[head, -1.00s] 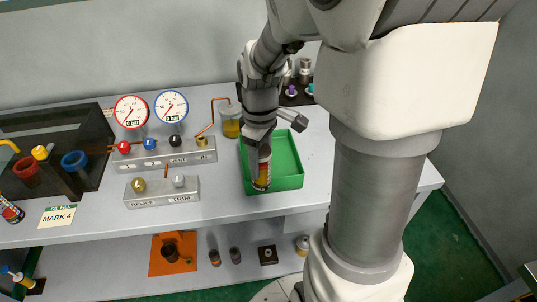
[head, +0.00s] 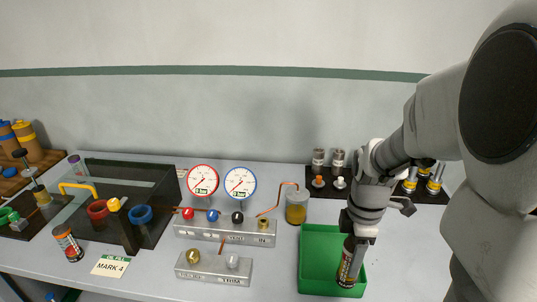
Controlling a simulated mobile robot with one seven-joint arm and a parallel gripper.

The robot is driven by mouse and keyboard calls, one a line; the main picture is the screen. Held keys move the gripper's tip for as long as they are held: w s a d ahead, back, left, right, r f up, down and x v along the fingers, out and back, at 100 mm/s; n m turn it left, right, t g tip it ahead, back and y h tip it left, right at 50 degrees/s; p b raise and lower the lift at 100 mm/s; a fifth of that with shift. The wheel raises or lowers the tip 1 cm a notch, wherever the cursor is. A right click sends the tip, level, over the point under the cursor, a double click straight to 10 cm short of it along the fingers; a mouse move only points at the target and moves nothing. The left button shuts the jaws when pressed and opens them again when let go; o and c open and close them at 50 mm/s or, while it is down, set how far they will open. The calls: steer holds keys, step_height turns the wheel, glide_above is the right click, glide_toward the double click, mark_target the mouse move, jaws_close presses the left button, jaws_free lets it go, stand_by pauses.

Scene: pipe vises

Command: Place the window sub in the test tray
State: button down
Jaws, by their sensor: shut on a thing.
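The window sub, as I take it, is the dark cylinder (head: 346,268) with an orange-brown and pale side, upright at the right part of the green tray. The green tray (head: 318,272), which I take as the test tray, is shallow and open on the bench. My gripper (head: 356,243) points down over the tray's right side and is shut on the top of the cylinder. The fingers are small and partly hidden by the wrist. I cannot tell whether the cylinder's bottom touches the tray floor.
Left of the tray are a manifold with two gauges (head: 222,182), a smaller valve block (head: 213,266) and an amber jar (head: 297,206). A dark tank (head: 125,190), a similar orange-banded cylinder (head: 67,243) and a "MARK 4" card (head: 110,266) are farther left. Dark racks (head: 322,190) stand behind.

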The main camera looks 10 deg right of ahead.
steer(key=shift+w+d+f, duration=0.5)
steer(key=shift+w+f, duration=0.5)
steer(key=shift+f, duration=0.3)
steer(key=shift+w+d+f, duration=0.5)
steer(key=shift+w+f, duration=0.5)
steer(key=shift+f, duration=0.35)
steer(key=shift+w+d+f, duration=0.5)
steer(key=shift+w+f, duration=0.5)
steer(key=shift+f, duration=0.3)
steer(key=shift+f, duration=0.1)
steer(key=shift+f+b, duration=0.15)
steer(key=shift+b, duration=0.2)
steer(key=shift+c, duration=1)
jaws_free()
